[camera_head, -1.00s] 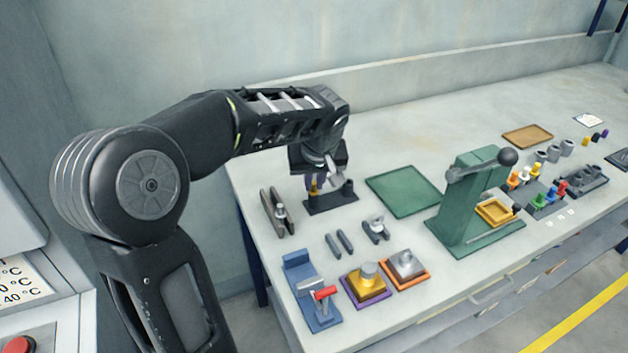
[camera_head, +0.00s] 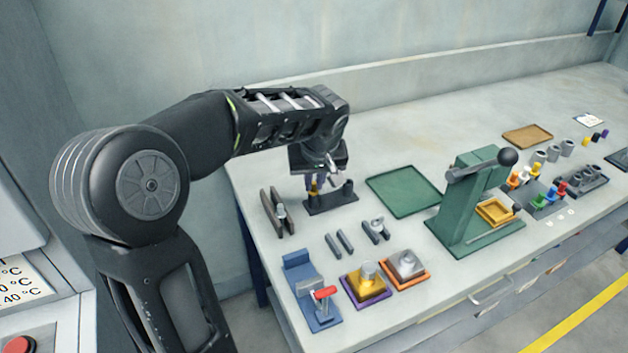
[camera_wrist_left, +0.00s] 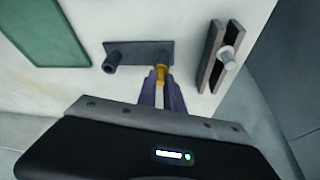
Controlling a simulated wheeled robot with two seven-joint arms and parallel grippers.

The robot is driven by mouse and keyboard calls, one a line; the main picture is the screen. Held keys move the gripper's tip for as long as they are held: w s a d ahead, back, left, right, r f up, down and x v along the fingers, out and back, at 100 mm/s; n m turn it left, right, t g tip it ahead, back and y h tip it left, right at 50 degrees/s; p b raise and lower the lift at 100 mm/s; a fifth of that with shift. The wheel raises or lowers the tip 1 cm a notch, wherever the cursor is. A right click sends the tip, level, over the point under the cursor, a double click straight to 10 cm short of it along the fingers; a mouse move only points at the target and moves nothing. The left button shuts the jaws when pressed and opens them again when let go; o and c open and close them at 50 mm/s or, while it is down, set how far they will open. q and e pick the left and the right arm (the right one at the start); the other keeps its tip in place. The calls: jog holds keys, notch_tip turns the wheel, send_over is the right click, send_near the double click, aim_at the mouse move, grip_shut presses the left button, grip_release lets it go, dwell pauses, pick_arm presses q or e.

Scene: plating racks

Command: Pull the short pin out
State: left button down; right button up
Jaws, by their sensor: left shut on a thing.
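A brass-coloured pin (camera_wrist_left: 161,74) stands at one end of a dark grey rack (camera_wrist_left: 140,50). In the head view the brass pin (camera_head: 314,190) shows at the left end of the rack (camera_head: 335,205), partly hidden by my gripper. My left gripper (camera_wrist_left: 162,84) points down at the rack, its purple-grey fingers shut on the brass pin. In the head view the left gripper (camera_head: 316,182) is just above the rack. I cannot tell whether the pin's lower end is still seated. A short dark post (camera_wrist_left: 111,66) stands at the rack's other end. My right gripper is not in view.
Two dark bars with a silver pin between them (camera_wrist_left: 229,53) stand close beside the rack. A green mat (camera_head: 403,190) lies right of it. Small dark bars (camera_head: 340,243), a blue fixture (camera_head: 300,272) and a green press (camera_head: 470,205) stand nearer the front and right.

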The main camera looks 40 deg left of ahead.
aim_at(315, 184)
pick_arm(q)
jog(key=shift+n+b, duration=0.35)
jog(key=shift+n, duration=0.05)
dwell(0.5)
jog(key=shift+g, duration=0.3)
jog(key=shift+w+r+n+g+y+b, duration=0.1)
jog(key=shift+r+n+g+y+b, duration=0.1)
jog(key=shift+n, duration=0.45)
jog(key=shift+r+n+g+y+b, duration=0.1)
jog(key=shift+n+y+b, duration=0.1)
jog(key=shift+n, duration=0.45)
jog(key=shift+r, duration=0.1)
jog(key=shift+r+p, duration=1.3)
jog(key=shift+r, duration=0.7)
